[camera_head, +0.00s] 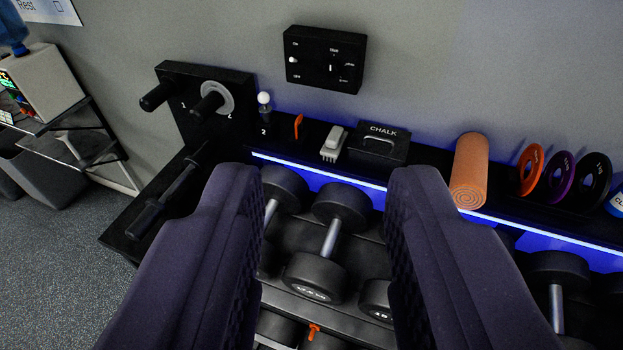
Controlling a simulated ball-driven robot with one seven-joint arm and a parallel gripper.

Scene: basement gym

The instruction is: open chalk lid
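The chalk box (377,158) is a small black box on the shelf against the wall. Its black lid (384,132) carries the white word CHALK, and a curved handle (379,147) shows below the word. The lid looks closed. My gripper (325,185) is open and empty, with its two dark padded fingers wide apart in the foreground. The chalk box appears above and between the fingertips, nearer the right one, and apart from both. None of the box's upper part is hidden.
A grey-white brush (334,143) stands just left of the box, with an orange clip (298,126) beyond it. An orange foam roller (469,171) and small plates (561,177) stand to the right. Dumbbells (331,240) fill the rack below. A black switch panel (325,59) is on the wall.

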